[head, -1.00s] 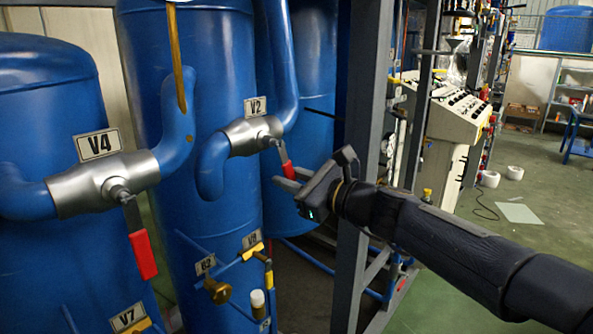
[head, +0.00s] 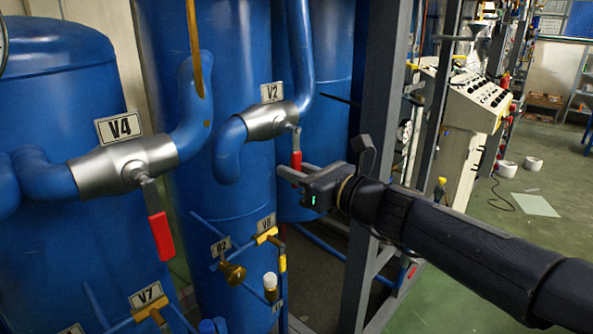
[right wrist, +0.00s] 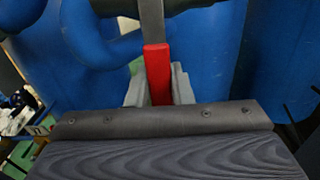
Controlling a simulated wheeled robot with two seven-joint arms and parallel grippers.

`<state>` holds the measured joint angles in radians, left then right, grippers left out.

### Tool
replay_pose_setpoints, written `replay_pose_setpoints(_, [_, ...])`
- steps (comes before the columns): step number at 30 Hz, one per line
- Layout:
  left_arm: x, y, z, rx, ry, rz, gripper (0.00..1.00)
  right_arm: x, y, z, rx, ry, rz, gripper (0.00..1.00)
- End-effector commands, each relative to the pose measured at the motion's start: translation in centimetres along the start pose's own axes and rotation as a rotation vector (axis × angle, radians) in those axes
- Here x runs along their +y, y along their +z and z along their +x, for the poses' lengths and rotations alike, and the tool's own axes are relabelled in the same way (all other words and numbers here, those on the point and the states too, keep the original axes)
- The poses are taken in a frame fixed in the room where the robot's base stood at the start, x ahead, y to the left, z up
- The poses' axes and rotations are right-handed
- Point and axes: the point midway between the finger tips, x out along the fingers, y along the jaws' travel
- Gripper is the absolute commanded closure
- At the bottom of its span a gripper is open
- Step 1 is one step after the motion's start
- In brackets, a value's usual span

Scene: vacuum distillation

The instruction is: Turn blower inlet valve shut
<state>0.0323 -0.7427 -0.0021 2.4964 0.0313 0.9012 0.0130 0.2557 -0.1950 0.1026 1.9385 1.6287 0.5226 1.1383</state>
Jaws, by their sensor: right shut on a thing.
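The valve tagged V2 (head: 268,121) is a silver body on a blue pipe with a lever and red handle (head: 296,159). The lever hangs nearly straight down. My right gripper (head: 287,171) is shut on this red handle, reaching it from the right. In the right wrist view the red handle (right wrist: 157,72) stands between the two grey fingers, its lower end hidden by the gripper body. A second valve, tagged V4 (head: 119,127), has a red handle (head: 161,236) hanging down, slightly tilted. No tag reads "blower inlet". My left gripper is not in view.
A grey steel upright (head: 378,130) stands close behind my right gripper. Blue tanks (head: 60,110) fill the left. Small brass and yellow valves (head: 232,272) sit below V2. A control console (head: 470,100) stands at the back right. Green floor is open at right.

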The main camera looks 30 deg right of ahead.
Motion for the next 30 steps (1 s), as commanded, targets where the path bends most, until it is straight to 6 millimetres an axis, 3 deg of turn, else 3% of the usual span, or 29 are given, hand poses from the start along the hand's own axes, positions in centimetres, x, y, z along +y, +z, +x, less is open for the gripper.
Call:
replay_pose_setpoints(5, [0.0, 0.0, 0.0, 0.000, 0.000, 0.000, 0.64, 0.1, -0.1, 0.0, -0.001, 0.003, 0.010, 1.00])
replay_pose_setpoints(6, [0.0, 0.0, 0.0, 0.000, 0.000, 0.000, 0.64, 0.1, -0.1, 0.0, 0.000, 0.003, 0.009, 0.75])
replay_pose_setpoints(10, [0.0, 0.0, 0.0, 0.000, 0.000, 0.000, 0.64, 0.1, 0.0, 0.0, -0.001, 0.003, 0.007, 0.58])
replay_pose_setpoints(20, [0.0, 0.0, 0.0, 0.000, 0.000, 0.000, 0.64, 0.0, 0.1, -0.3, -0.002, 0.001, 0.002, 0.58])
replay_pose_setpoints(30, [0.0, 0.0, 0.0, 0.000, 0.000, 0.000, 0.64, 0.0, 0.1, -5.7, -0.003, -0.001, 0.002, 0.58])
